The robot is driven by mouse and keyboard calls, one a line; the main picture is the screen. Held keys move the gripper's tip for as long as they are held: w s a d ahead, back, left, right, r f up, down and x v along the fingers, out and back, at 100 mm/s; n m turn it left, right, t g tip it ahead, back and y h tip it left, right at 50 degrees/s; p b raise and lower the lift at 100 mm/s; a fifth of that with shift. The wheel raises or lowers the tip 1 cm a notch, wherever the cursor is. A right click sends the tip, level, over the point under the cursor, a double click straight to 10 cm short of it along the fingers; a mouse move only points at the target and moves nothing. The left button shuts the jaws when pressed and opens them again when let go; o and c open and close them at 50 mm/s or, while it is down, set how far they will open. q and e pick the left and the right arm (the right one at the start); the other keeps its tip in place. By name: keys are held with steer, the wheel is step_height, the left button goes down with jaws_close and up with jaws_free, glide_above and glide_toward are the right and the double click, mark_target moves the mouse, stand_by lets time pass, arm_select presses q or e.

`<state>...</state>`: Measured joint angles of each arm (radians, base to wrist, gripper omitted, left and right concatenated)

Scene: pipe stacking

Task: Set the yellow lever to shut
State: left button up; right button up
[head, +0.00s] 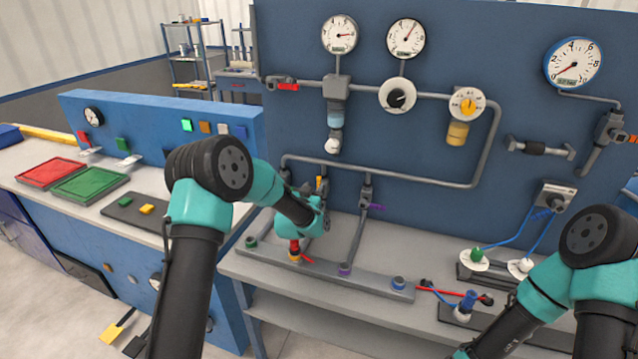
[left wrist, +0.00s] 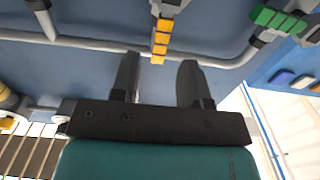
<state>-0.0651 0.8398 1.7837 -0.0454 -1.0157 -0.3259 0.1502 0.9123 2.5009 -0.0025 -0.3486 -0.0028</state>
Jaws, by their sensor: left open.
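The yellow lever (head: 320,184) is partly hidden behind my left arm in the head view. It appears as a short upright yellow strip on a valve of the grey pipework. In the left wrist view the yellow lever (left wrist: 160,38) runs in line from its grey valve, its free end between the fingertips in the picture. My left gripper (left wrist: 158,62) is open, its two dark fingers apart, with nothing held. In the head view my left wrist hides most of this gripper. I cannot tell whether a finger touches the lever. My right gripper is outside the frame.
A purple lever (head: 375,206) sits on the pipe to the right. A green handle (left wrist: 278,18) shows beside the yellow one in the left wrist view. A grey rail with coloured fittings (head: 345,270) lies on the bench below. Gauges (head: 339,34) hang above.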

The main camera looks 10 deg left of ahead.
mark_target(318, 183)
arm_select(q)
steer(key=shift+w+d, duration=0.2)
steer(key=shift+w, duration=1.1)
steer(key=shift+w+d, duration=0.15)
steer(key=shift+w, duration=1.1)
jaws_close()
